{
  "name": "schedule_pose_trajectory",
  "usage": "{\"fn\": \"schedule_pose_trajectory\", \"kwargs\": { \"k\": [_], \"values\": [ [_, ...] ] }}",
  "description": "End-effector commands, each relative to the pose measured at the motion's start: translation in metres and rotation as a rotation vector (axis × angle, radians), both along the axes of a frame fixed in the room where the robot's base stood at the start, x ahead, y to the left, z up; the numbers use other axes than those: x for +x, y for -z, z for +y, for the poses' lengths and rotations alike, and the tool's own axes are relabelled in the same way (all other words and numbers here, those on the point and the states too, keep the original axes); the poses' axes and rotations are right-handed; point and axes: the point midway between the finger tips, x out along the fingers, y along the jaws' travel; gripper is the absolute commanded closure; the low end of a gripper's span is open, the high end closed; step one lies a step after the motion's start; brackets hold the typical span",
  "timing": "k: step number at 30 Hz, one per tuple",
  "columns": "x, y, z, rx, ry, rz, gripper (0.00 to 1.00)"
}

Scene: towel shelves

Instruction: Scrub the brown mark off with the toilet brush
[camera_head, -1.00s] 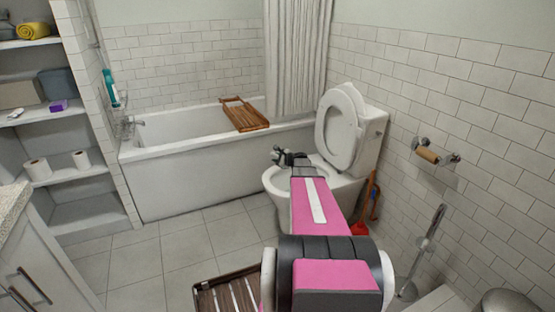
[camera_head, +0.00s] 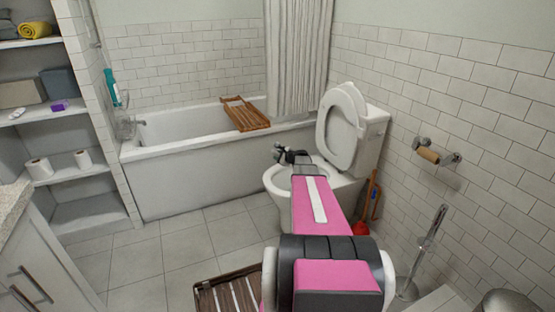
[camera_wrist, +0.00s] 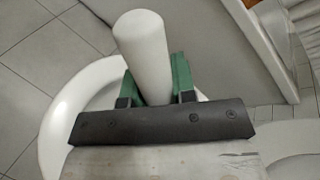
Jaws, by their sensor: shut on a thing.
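My gripper (camera_head: 284,155) is over the open toilet bowl in the head view. In the wrist view its green fingers (camera_wrist: 156,82) are shut on a thick white cylinder (camera_wrist: 142,45), which I take to be the toilet brush's handle. The brush head is hidden. The toilet (camera_head: 338,140) has its lid and seat raised against the tank. Its white bowl rim (camera_wrist: 57,130) shows behind the gripper in the wrist view. My arm covers part of the bowl in the head view. No brown mark can be made out in either view.
A bathtub (camera_head: 190,178) with a wooden rack (camera_head: 245,114) stands behind. A red plunger (camera_head: 361,229) stands right of the toilet, near a metal stand (camera_head: 428,245). A wooden slatted mat (camera_head: 230,293) lies in front. The tiled floor (camera_head: 180,240) to the left is clear.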

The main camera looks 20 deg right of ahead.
Motion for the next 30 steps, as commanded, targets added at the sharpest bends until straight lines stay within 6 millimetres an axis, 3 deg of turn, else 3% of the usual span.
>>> {"fn": "schedule_pose_trajectory", "kwargs": {
  "k": [14,30],
  "values": [
    [-0.001,0.02,0.019,0.0,-0.001,-0.001,0.99],
    [-0.012,-0.002,0.0,-0.001,0.0,0.0,0.99]
  ]
}}
